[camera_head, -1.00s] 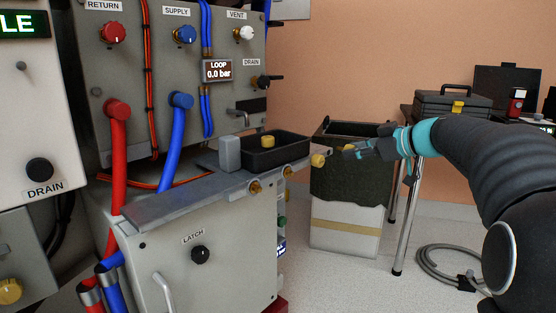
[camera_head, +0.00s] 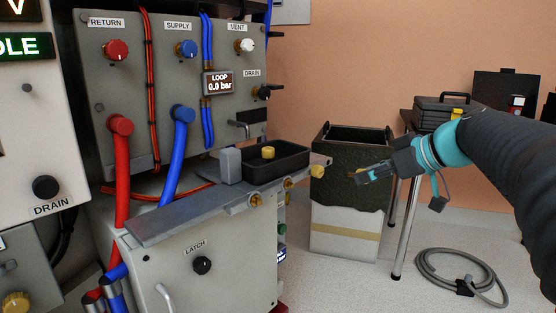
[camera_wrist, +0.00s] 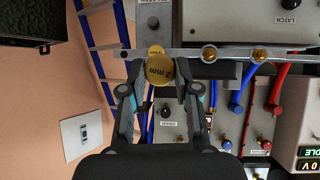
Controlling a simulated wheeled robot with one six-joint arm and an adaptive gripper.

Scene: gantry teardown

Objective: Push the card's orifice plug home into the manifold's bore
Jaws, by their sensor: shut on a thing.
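The orifice plug (camera_wrist: 158,72) is a round gold disc marked "2 mm", gripped at the fingertips of my gripper (camera_wrist: 165,88) in the wrist view. The manifold is a grey bar (camera_wrist: 235,52) with gold-ringed fittings in a row.
A black tray (camera_head: 275,165) with a yellow piece (camera_head: 268,152) stands on the ledge beside a grey block (camera_head: 230,165). A dark-draped bin (camera_head: 345,215) stands behind my gripper. A table leg (camera_head: 392,240) and a coiled hose (camera_head: 460,275) are at the right.

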